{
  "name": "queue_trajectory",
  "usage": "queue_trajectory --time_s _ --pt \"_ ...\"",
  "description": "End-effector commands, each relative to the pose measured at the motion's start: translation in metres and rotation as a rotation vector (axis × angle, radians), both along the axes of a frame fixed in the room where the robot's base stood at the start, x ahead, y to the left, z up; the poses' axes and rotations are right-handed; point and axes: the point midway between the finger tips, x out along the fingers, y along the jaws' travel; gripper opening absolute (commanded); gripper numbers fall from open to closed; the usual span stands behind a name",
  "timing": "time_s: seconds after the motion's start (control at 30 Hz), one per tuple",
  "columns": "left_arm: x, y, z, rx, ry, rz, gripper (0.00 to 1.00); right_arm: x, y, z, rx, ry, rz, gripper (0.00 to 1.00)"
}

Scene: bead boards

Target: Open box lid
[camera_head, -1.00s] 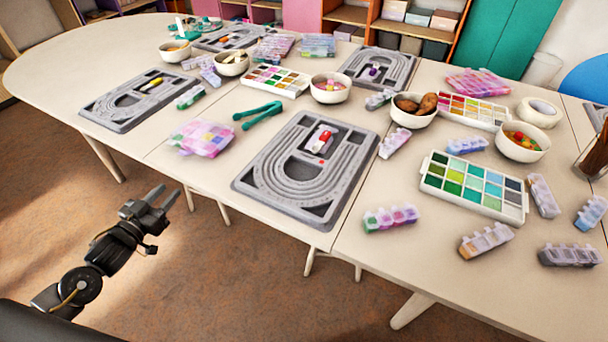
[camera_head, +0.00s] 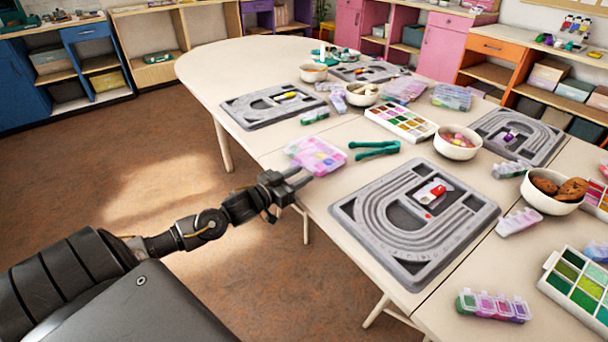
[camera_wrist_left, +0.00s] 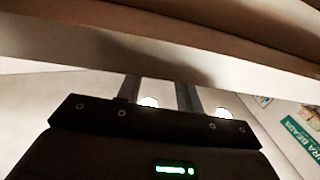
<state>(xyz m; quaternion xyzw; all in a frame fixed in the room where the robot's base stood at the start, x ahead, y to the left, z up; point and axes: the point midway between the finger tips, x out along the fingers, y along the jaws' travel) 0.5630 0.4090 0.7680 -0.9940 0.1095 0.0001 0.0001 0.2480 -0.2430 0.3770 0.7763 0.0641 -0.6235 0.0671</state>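A flat translucent box with pink and purple contents (camera_head: 316,155) lies near the table's front edge in the head view. Its lid appears closed. My left gripper (camera_head: 299,178) is in front of this box, by the table edge, with its two fingers apart and nothing between them. In the left wrist view the left gripper's fingers (camera_wrist_left: 158,92) are also apart and empty, facing a pale edge, and no box shows. Small lidded boxes, such as one with pink and green compartments (camera_head: 493,306), lie elsewhere on the table. My right gripper is not in view.
Green pliers (camera_head: 376,149) lie right of the pink box. Grey bead boards (camera_head: 455,247) and (camera_head: 243,113), a bowl of pink beads (camera_head: 457,143) and a bead palette (camera_head: 404,122) crowd the table (camera_head: 330,188). Open floor (camera_head: 150,160) lies to the left.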

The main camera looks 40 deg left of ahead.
Motion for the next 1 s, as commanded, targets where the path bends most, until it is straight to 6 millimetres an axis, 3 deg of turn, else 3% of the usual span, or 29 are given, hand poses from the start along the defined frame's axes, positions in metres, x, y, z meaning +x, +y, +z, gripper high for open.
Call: queue_trajectory --time_s 0.2,0.47,0.77,1.0 --pt "0.015 -0.003 0.0 0.0 -0.001 0.0 0.36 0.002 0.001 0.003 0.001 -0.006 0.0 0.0" --pt "0.016 -0.004 0.0 0.0 0.0 0.0 0.36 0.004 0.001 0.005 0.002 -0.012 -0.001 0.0" --pt "0.016 -0.004 0.0 0.0 0.0 0.0 0.01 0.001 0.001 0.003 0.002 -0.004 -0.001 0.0" --pt "0.016 -0.005 0.001 0.0 0.001 0.0 0.0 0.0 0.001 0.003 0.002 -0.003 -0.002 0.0"
